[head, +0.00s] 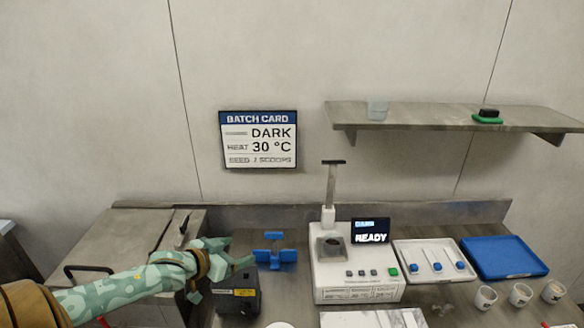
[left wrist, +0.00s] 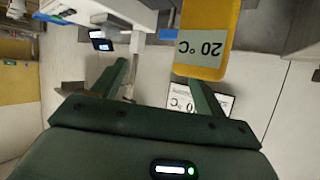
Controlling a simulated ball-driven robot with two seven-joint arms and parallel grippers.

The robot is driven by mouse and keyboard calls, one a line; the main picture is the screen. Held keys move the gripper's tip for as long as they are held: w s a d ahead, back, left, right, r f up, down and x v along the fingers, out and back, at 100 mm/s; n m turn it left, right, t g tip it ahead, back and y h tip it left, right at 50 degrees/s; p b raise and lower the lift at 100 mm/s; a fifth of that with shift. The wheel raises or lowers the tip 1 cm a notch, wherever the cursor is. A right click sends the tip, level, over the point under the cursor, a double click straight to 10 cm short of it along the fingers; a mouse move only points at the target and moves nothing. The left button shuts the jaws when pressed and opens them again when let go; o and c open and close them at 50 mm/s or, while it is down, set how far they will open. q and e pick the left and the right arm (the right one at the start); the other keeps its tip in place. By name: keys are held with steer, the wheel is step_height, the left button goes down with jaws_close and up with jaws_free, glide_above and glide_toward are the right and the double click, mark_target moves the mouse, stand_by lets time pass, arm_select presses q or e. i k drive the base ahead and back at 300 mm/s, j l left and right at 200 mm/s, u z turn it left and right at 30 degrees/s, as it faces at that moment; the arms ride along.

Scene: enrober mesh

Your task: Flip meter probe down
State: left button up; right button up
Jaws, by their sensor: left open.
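The white meter (head: 358,291) stands on the counter, its screen (head: 370,237) reading READY. Its probe (head: 331,190) rises upright from the back left of the body, with a dark bar at the top. A dark square well (head: 331,247) sits on the meter top. My left gripper (head: 238,252) is open and empty, left of the meter and apart from the probe. In the left wrist view its two fingers (left wrist: 158,74) stand apart, with part of the white meter (left wrist: 118,14) at the upper left. My right gripper is not in view.
A blue stand (head: 275,251) is between my left gripper and the meter. A dark box (head: 238,296) is below the gripper. Right are a white tray (head: 404,252) of scoops, a blue tray (head: 503,257) and several cups. A yellow block (left wrist: 204,60) labelled 20 °C shows in the wrist view.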

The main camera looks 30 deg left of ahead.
mark_target(333, 165)
steer(key=i+u, duration=0.15)
steer(key=u, duration=0.6)
